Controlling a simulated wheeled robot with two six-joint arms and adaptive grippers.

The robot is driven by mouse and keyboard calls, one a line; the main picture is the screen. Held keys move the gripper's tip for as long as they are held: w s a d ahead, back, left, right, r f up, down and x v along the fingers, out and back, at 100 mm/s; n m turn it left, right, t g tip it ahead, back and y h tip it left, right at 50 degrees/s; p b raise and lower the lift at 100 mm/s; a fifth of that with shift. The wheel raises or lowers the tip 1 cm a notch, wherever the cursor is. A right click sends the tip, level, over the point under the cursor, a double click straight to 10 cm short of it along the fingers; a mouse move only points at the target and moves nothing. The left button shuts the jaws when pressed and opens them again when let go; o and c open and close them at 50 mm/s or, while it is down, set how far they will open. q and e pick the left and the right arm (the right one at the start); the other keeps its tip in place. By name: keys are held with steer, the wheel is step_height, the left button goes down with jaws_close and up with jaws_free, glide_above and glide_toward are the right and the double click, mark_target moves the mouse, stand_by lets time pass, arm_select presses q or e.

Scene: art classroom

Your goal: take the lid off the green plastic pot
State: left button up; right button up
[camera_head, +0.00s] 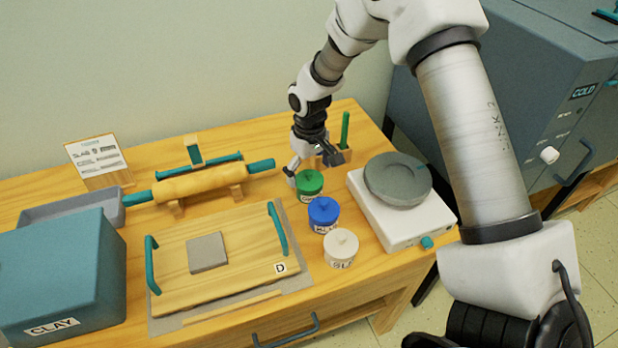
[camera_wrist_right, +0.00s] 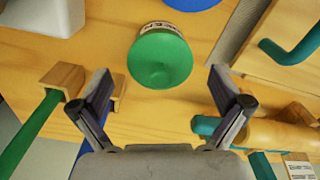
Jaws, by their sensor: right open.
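The green plastic pot (camera_head: 309,186) stands upright on the wooden table, at the back of a row with a blue pot and a white pot. Its green lid with a small knob is on it. In the right wrist view the lid (camera_wrist_right: 160,60) shows from above, beyond the fingertips and roughly midway between them. My right gripper (camera_head: 317,172) is just above and behind the green pot. It is open, with nothing between its fingers (camera_wrist_right: 163,82). I cannot tell from these views whether a finger touches the lid. My left gripper is not in view.
The blue pot (camera_head: 323,213) and white pot (camera_head: 341,247) stand in front. A scale-like white device (camera_head: 403,222) with a grey disc is on the right. A rolling pin (camera_head: 200,183) lies on the left. A wooden holder (camera_wrist_right: 62,80) with a green stick is close by.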

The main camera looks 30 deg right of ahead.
steer(key=shift+w+f, duration=0.15)
steer(key=shift+f, duration=0.25)
steer(key=shift+s+a+r, duration=0.1)
steer(key=shift+s+r, duration=0.05)
steer(key=shift+s, duration=0.05)
steer(key=c, duration=1.7)
steer(key=shift+c, duration=0.9)
steer(key=shift+s, duration=0.1)
